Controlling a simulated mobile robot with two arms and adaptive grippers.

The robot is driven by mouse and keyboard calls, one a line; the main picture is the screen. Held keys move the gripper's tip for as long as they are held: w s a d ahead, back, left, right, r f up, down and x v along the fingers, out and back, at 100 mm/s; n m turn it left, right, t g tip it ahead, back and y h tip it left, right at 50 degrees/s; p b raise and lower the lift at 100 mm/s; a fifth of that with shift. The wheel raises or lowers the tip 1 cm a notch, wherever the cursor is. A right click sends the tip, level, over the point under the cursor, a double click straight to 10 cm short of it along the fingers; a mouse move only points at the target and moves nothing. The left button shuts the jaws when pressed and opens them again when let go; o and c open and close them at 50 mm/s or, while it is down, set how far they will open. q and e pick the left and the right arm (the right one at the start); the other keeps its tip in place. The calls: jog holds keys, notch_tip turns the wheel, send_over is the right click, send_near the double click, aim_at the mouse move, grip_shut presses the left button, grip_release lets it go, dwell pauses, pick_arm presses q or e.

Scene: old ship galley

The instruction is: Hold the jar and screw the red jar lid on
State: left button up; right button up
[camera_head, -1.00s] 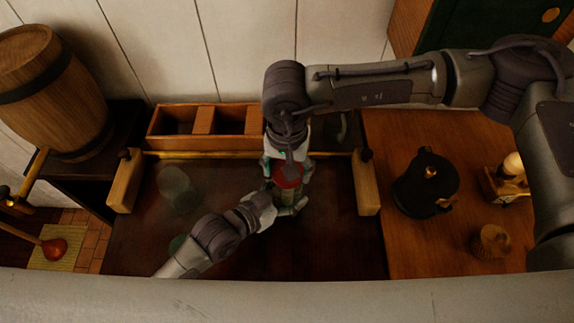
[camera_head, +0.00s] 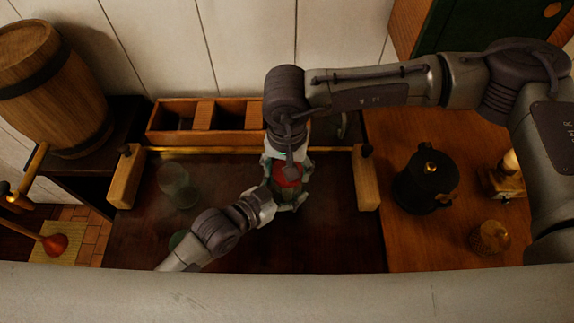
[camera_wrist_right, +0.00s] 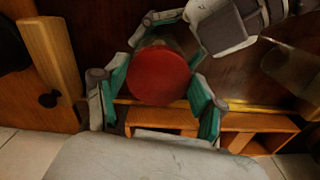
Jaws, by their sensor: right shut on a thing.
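The red jar lid (camera_head: 288,176) sits above the jar, over the dark table; it shows as a red disc in the right wrist view (camera_wrist_right: 158,76). My right gripper (camera_head: 286,166) comes down from above, its teal-padded fingers on either side of the lid, shut on it. The jar is mostly hidden under the lid and between the fingers. My left gripper (camera_head: 281,200) reaches in from the lower left, its fingers closed around the jar, low on the table. Whether the lid's thread has caught on the jar cannot be told.
A clear glass (camera_head: 176,186) stands on the table to the left. A wooden compartment box (camera_head: 205,138) is behind, with a rail (camera_head: 200,149) before it. A dark kettle (camera_head: 426,180) and a small round wooden item (camera_head: 490,237) are on the right counter.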

jog(key=shift+f, duration=0.35)
